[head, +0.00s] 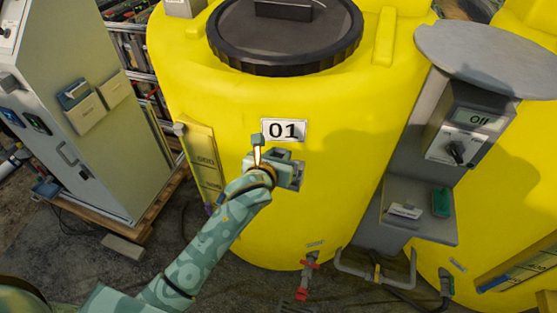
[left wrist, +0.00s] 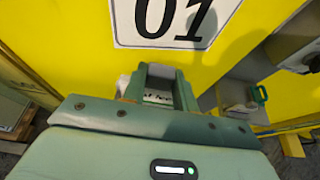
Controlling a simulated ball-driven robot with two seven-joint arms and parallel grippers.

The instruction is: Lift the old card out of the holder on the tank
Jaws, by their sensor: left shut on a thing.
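The yellow tank (head: 340,190) carries a white plate marked 01 (head: 284,129), which also shows at the top of the left wrist view (left wrist: 165,20). Just below the plate is the grey card holder (head: 298,178), mostly hidden behind my left gripper (head: 284,160). In the left wrist view my left gripper (left wrist: 158,88) is shut on the old card (left wrist: 157,98), whose pale, dark-marked edge shows between the fingers. I cannot tell how far the card sits in the holder. My right gripper is not in view.
A grey cabinet (head: 90,120) with wall pockets stands at left. At right are a controller with a knob (head: 460,135) and a grey shelf (head: 420,228) bearing a small pale item and a green one. A red valve (head: 306,275) sits low on the tank.

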